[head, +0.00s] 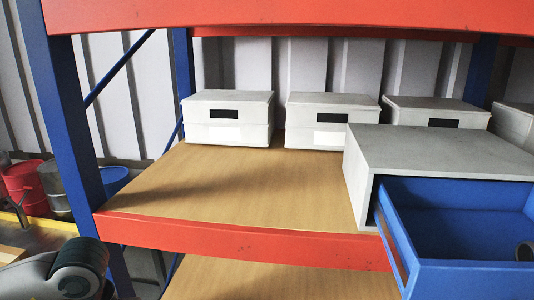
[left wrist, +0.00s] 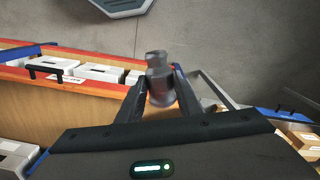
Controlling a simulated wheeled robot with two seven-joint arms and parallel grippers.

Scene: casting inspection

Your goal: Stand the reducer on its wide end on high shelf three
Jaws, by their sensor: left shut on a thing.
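The reducer (left wrist: 158,88) is a grey metal piece with a narrower neck and a wider body. It shows in the left wrist view between the two dark fingers of my left gripper (left wrist: 160,92), which is shut on it. Its neck points toward the top of that picture. The head view shows only a part of my left arm at the lower left, not the gripper or the reducer. A wooden shelf board (head: 240,200) with a red front beam (head: 240,241) fills the middle of the head view. No shelf number is readable. My right gripper is not in view.
Several pale boxes (head: 228,118) line the back of the shelf. A blue post (head: 70,120) bounds the left. The board's left and middle are clear.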

